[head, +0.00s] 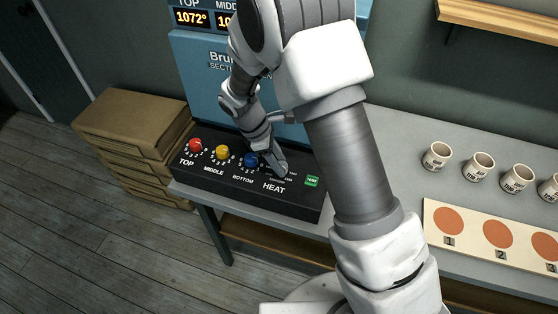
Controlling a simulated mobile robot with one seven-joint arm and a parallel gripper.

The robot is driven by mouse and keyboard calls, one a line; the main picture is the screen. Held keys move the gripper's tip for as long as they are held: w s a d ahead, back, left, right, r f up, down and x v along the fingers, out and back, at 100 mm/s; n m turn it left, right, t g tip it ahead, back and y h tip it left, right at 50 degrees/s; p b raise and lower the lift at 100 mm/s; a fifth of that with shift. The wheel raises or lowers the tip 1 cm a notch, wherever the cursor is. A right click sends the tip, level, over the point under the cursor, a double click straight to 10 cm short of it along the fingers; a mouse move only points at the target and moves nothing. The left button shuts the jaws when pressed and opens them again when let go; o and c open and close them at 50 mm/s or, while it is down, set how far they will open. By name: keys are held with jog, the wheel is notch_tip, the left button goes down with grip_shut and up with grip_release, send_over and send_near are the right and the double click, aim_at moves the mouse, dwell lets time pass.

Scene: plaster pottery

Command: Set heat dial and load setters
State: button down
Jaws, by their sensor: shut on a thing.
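The black control panel (252,203) has a red dial (195,145) at TOP, a yellow dial (222,152) at MIDDLE and a blue dial (251,159) at BOTTOM. The HEAT position lies right of the blue one. My gripper (277,168) reaches down over the HEAT spot and is shut on the heat dial, which its fingers hide. A small green button (312,181) sits at the panel's right. Several labelled white cups, likely the setters, stand at right, such as the leftmost cup (437,156). A cream board (470,245) with numbered orange circles lies in front of them, clear of cups.
A blue kiln front (197,75) with orange temperature displays (192,18) stands behind the panel. Stacked brown boxes (130,125) are at left. A wooden shelf (500,18) is on the wall at upper right. My arm blocks the middle of the grey table.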

jog(key=shift+w+m, duration=0.1)
jog(key=shift+m, duration=0.5)
jog(key=shift+c, duration=1.9)
grip_release()
jog(key=shift+r, duration=0.1)
jog(key=v, duration=1.7)
jog(key=shift+w+r, duration=0.2)
jog(key=shift+w, duration=0.05)
